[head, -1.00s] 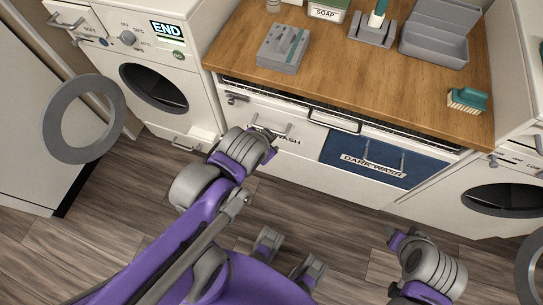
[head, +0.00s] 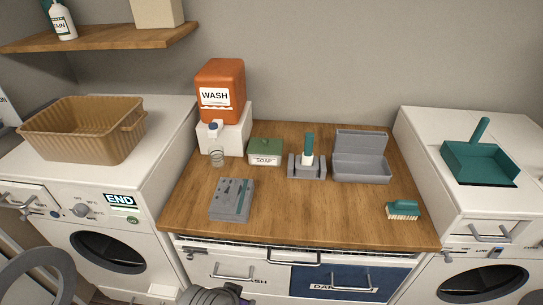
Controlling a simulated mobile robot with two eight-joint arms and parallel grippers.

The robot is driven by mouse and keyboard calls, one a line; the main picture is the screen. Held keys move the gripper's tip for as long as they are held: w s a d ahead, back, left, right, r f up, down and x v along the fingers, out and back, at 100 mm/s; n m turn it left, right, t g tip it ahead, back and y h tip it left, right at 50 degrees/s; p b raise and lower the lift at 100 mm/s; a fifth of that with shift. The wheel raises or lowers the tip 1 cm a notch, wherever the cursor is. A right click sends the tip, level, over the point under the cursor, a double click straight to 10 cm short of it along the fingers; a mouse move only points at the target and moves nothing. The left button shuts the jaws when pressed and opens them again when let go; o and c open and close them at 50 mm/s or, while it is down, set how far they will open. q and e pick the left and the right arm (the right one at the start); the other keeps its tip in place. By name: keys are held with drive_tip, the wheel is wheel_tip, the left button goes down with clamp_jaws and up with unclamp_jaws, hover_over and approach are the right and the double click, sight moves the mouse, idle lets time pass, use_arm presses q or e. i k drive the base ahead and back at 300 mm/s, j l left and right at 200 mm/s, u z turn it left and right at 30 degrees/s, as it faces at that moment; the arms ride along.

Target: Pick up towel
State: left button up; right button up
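The rounded grey end of my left arm, at my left gripper (head: 217,294), just shows at the bottom edge in the head view, in front of the counter and below the towel. Its fingers cannot be made out. My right gripper is out of view.
On the counter are an orange WASH container (head: 221,84) on a white block, a green-lidded soap box (head: 265,151), a brush in a holder (head: 307,160), a grey open box (head: 361,160) and a scrub brush (head: 403,209). A basket (head: 82,130) and dustpan (head: 480,160) stand on side machines.

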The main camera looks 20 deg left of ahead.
sight(231, 199)
drive_tip(key=j+u, duration=0.45)
drive_tip(key=j, duration=0.55)
drive_tip(key=j+u, duration=0.45)
drive_tip(key=j, duration=0.5)
drive_tip(key=i, duration=0.05)
